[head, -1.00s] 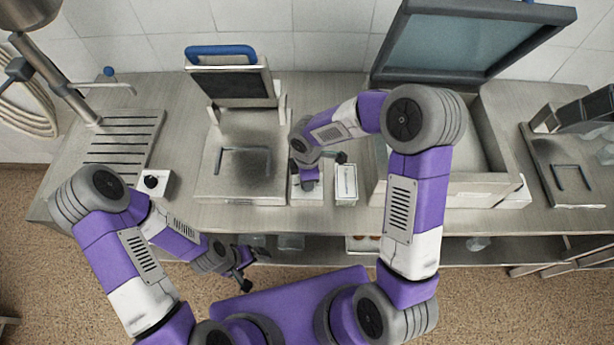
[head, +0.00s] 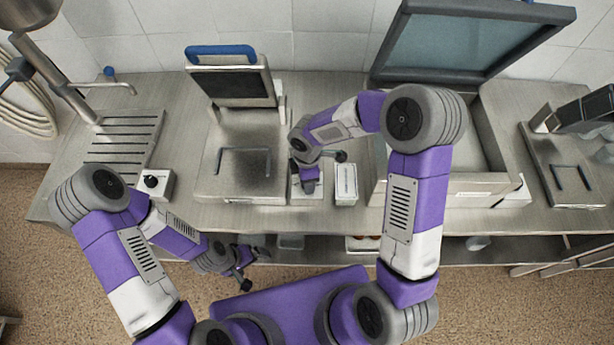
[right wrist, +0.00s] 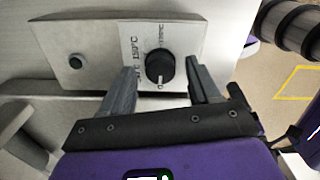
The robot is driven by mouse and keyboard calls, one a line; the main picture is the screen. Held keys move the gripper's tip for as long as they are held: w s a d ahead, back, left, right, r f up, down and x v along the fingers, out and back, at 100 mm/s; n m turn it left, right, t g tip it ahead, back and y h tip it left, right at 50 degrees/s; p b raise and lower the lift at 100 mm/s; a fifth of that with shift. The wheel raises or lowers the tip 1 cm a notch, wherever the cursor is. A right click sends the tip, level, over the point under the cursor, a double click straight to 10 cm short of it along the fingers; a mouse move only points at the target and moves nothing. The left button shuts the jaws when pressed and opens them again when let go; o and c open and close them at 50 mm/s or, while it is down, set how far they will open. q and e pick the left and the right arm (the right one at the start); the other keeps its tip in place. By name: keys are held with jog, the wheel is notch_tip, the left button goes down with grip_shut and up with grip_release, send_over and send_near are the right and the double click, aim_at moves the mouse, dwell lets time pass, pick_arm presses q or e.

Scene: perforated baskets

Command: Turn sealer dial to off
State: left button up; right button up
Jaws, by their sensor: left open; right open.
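The dial (right wrist: 160,66) is a round black knob with a pale pointer line, on a light metal control panel (right wrist: 92,45). Its pointer points toward the bottom of the right wrist view, and a printed "150°C" mark is beside it. My right gripper (right wrist: 163,84) is open, with one finger on each side of the dial; I cannot tell whether either touches. In the head view the right gripper (head: 309,178) hangs over the small control box (head: 306,194), hiding the dial. My left gripper (head: 245,268) is open and empty in front of the counter.
A press with a blue handle (head: 221,51) stands left of the control box. A white box (head: 346,184) stands close on its right, then a large open-lidded chamber machine (head: 455,187). Another black-knobbed box (head: 165,186) is at the left. A second machine (head: 570,178) is at far right.

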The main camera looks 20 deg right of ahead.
pick_arm(q)
jog(key=shift+r+p, duration=0.4)
pick_arm(e)
notch_tip(320, 180, up, 8)
jog(key=shift+f, duration=0.2)
